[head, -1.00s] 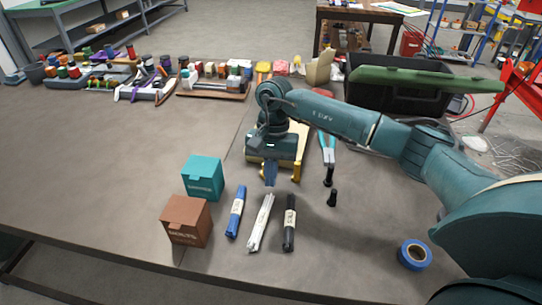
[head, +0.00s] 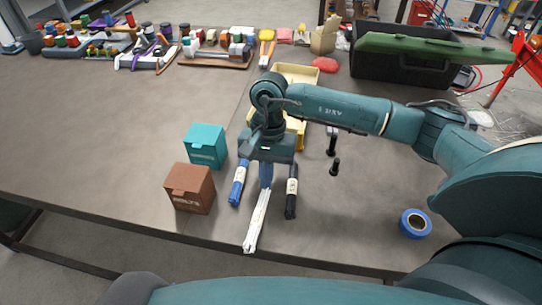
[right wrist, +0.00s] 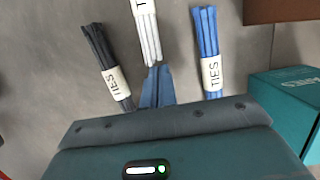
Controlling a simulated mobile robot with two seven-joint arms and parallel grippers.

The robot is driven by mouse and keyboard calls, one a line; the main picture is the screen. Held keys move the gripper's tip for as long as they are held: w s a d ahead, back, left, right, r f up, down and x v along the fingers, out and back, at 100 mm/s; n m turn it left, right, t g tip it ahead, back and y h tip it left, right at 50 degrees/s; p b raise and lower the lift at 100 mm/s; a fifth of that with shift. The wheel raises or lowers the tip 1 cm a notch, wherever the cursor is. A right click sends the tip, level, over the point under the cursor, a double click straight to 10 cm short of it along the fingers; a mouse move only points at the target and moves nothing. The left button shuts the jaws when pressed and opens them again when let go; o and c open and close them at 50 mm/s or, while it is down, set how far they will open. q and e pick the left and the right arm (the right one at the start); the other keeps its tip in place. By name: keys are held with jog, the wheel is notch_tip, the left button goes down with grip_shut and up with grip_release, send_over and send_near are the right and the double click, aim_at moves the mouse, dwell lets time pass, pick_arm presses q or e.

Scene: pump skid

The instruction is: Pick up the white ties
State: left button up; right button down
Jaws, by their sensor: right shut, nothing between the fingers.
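The white ties (head: 256,220), a bundle with a paper band, lie on the table between the blue ties (head: 238,184) and the black ties (head: 291,197). My right gripper (head: 265,184) points down at the far end of the white ties, its blue fingers shut and empty. In the right wrist view the fingers (right wrist: 155,72) sit at the end of the white ties (right wrist: 147,32), partly hiding it; I cannot tell whether they touch. The black ties (right wrist: 105,62) and blue ties (right wrist: 208,55) lie on either side. My left gripper is not in view.
A teal box (head: 206,146) and a brown box (head: 190,188) stand left of the ties. Blue tape (head: 415,223) lies to the right.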

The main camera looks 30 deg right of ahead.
aim_at(262, 196)
jog(key=s+a, duration=0.2)
jog(key=s, duration=0.1)
jog(key=shift+s+a, duration=0.15)
jog(key=shift+a, duration=0.05)
